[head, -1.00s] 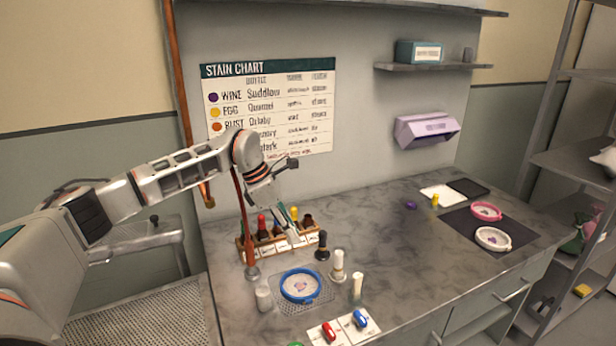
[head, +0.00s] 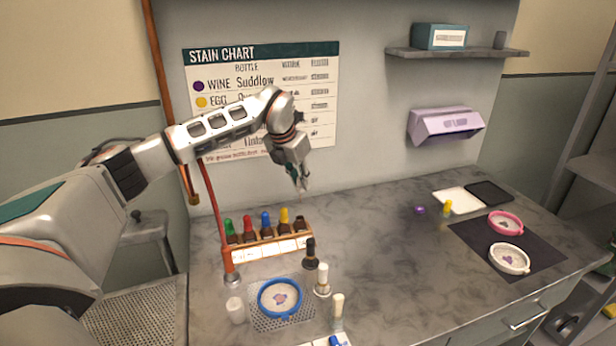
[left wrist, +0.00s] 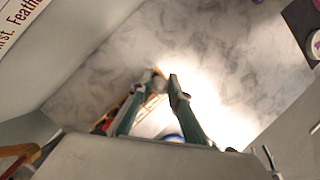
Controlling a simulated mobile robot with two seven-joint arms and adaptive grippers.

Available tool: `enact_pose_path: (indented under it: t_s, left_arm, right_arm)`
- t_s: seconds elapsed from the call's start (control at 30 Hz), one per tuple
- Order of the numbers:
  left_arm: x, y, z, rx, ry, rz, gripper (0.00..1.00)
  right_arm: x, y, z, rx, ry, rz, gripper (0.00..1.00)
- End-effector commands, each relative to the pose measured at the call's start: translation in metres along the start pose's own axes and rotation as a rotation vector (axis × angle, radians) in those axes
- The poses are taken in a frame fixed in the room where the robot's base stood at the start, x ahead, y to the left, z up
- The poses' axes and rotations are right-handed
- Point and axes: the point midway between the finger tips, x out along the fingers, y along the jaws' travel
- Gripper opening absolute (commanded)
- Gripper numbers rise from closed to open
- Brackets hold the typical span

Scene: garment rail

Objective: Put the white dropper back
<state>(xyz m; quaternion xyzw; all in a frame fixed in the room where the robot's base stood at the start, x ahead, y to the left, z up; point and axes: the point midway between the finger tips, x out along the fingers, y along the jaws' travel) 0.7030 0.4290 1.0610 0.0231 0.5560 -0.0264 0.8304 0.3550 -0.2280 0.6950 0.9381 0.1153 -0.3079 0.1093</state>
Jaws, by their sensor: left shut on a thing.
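My left gripper (head: 303,186) is raised above the back of the worktop, a little above the right end of the wooden rack (head: 243,254). It is shut on a small pale thing at its fingertips, which I take to be the white dropper; it is hard to make out. In the left wrist view the fingers (left wrist: 160,82) close around a small greyish end. The rack holds dropper bottles with green, red, blue and yellow tops. The bottle at its right end (head: 300,224) shows a dark open neck without a coloured top. My right gripper is out of view.
In front of the rack are a blue hoop (head: 280,298) on a mesh mat, a white cup (head: 235,310), a black-topped bottle (head: 310,255) and two pale-topped ones (head: 322,281). Pink (head: 506,223) and white hoops lie at right. The worktop's middle is clear.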

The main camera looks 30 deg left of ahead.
Motion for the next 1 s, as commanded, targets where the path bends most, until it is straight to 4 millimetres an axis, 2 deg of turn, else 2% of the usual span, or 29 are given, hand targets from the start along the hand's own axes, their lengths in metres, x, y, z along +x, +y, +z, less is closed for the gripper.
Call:
enact_pose_path:
  t_s: [0.27,0.63,1.0]
  left_arm:
    - [0.012,0.0,-0.005,0.001,0.001,0.0,0.08]
    - [0.038,0.0,-0.016,0.001,0.001,-0.001,0.08]
    - [0.042,0.0,-0.017,0.001,0.0,-0.001,0.08]
  right_arm:
    - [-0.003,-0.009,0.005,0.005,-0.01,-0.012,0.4]
    - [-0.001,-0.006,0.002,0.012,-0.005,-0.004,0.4]
    - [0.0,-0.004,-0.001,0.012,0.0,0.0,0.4]
